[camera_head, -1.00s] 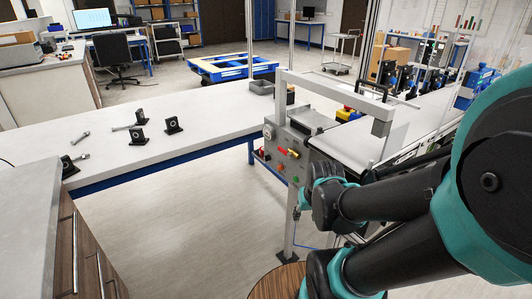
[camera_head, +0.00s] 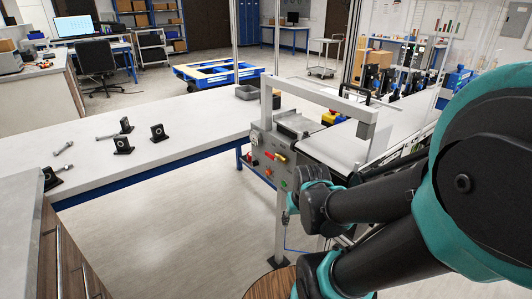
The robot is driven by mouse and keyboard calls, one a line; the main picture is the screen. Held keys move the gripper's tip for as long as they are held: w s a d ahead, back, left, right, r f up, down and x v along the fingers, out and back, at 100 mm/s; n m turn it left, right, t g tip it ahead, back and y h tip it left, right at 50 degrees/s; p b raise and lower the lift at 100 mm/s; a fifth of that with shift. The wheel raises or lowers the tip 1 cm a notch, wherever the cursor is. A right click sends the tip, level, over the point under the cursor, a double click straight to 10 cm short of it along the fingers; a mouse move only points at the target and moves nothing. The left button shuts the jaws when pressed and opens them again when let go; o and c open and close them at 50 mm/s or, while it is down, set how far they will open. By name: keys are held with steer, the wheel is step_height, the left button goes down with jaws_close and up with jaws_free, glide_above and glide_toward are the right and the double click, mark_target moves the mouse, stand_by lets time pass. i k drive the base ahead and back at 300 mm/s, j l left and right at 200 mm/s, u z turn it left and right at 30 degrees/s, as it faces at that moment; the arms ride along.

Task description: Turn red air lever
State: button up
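The red lever (camera_head: 271,155) with a yellow part beside it sits on the grey control panel (camera_head: 283,179) at the near left end of the conveyor. It is small in the view, and its exact angle is hard to tell. Round coloured buttons show below it and a red knob to its left. My black and teal arm (camera_head: 380,196) fills the right side, with its folded links just right of the panel and in front of the conveyor frame. My gripper does not show, so its state is hidden.
A long white table (camera_head: 190,128) with several black brackets and bolts reaches the panel from the left. The conveyor belt (camera_head: 335,147) runs back right under a grey gantry (camera_head: 318,92). A round wooden top (camera_head: 268,284) is at the bottom. Floor left of the panel is clear.

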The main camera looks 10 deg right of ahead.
mark_target(276, 160)
steer(key=k+l+u, duration=0.1)
steer(key=l+u, duration=0.15)
steer(key=u, duration=0.2)
steer(key=k+l+u, duration=0.15)
steer(key=u, duration=0.35)
steer(key=k+l+u, duration=0.2)
steer(key=u, duration=0.25)
